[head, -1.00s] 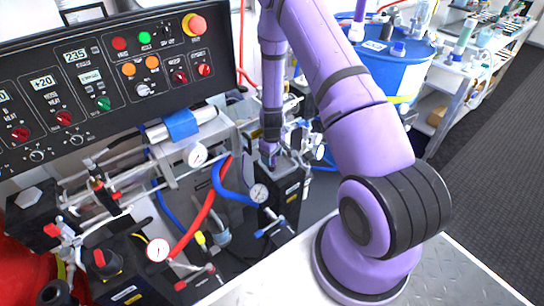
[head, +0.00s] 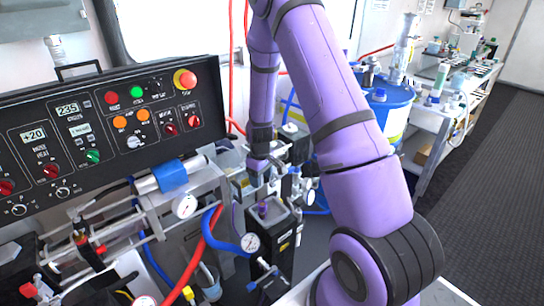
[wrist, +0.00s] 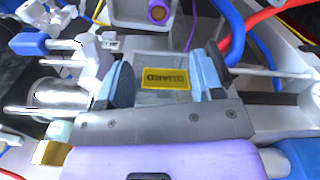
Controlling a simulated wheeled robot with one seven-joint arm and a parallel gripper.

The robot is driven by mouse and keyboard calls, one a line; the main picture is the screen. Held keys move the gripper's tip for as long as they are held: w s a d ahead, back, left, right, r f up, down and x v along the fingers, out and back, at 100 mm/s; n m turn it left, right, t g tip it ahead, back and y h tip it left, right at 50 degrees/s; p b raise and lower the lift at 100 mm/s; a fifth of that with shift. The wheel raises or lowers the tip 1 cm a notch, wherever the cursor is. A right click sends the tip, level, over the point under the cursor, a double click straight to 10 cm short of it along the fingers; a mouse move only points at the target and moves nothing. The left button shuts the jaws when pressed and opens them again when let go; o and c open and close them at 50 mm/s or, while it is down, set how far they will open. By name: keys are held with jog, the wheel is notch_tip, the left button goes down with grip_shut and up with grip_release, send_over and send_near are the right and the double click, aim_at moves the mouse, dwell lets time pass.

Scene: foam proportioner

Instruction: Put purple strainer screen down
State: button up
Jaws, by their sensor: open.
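The purple strainer screen (head: 263,208) appears as a small purple piece standing in the open top of a black, grey-topped block in the head view. In the wrist view, its round end, purple with an orange-brown face (wrist: 157,11), shows in a pale grey housing at the top edge. My gripper (wrist: 163,78) is open, with its two blue-grey finger pads apart and nothing between them. In the head view the end of my arm is above and beside the block; the fingers are hard to make out there.
The black block (head: 262,244) stands among gauges, valves and hoses. A red hose (head: 199,250) and a blue hose (head: 222,240) curve past its left side. The control panel (head: 100,135) stands at left. A blue drum (head: 385,105) is behind my arm. The floor at right is clear.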

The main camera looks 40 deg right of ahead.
jog(key=s+a+r+m+t, duration=0.1)
jog(key=s+a+r, duration=0.15)
jog(key=r, duration=0.65)
jog(key=s+a+r+t, duration=0.1)
jog(key=s+a+r, duration=0.15)
jog(key=r, duration=0.65)
jog(key=s+a+r+m+t, duration=0.1)
jog(key=s+a+r, duration=0.15)
jog(key=r, duration=0.65)
jog(key=s+a+r+t, duration=0.1)
jog(key=s+a+r, duration=0.1)
jog(key=s+r, duration=0.4)
jog(key=s+a+r+m+t, duration=0.1)
jog(key=s+a+r, duration=0.2)
jog(key=s, duration=1.2)
notch_tip(320, 180, up, 4)
jog(key=shift+f, duration=0.25)
jog(key=shift+w+a, duration=0.1)
